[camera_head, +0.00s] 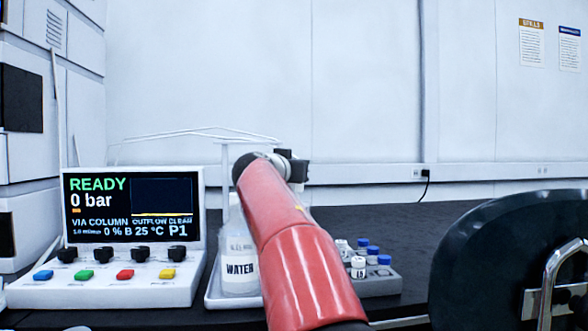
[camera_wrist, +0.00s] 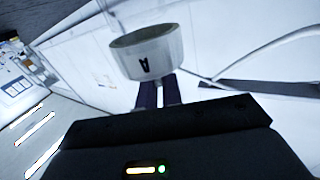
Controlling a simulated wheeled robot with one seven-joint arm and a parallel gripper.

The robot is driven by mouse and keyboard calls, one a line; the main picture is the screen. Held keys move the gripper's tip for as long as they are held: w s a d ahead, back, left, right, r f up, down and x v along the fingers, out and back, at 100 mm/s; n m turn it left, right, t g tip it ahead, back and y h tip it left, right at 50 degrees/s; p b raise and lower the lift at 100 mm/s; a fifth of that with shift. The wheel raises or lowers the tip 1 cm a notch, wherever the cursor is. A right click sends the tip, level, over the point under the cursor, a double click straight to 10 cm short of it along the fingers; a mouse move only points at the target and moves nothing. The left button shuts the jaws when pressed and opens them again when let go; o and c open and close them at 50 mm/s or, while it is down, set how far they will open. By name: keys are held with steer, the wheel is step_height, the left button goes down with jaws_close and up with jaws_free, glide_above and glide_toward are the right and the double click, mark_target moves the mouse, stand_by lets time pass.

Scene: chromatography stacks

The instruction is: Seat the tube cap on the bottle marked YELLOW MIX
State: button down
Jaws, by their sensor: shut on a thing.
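The tube cap (camera_wrist: 148,55) is a short white cylinder with a dark letter A on its side. In the wrist view it sits between the two dark fingertips of my gripper (camera_wrist: 160,86), which is shut on it. In the head view my gripper (camera_head: 292,166) is raised above the bench, and my red arm hides much of what lies behind it. The cap cannot be made out there. No bottle marked YELLOW MIX can be read in either view. A bottle labelled WATER (camera_head: 240,267) stands upright left of my arm.
The WATER bottle stands in a white tray (camera_head: 217,293). Thin white tubing (camera_head: 190,134) runs above it. A control panel (camera_head: 110,290) with a screen stands left. Blue- and white-capped vials sit in a grey rack (camera_head: 385,284) right of my arm. The dark bench (camera_head: 430,215) is clear behind.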

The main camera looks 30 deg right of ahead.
steer(key=shift+f+b, duration=0.95)
steer(key=shift+b, duration=0.05)
steer(key=shift+f+b, duration=0.45)
steer(key=shift+b, duration=0.2)
steer(key=c, duration=1.1)
jaws_free()
steer(key=shift+r, duration=0.1)
steer(key=shift+r+p, duration=2.85)
steer(key=shift+r, duration=0.65)
steer(key=shift+f, duration=0.1)
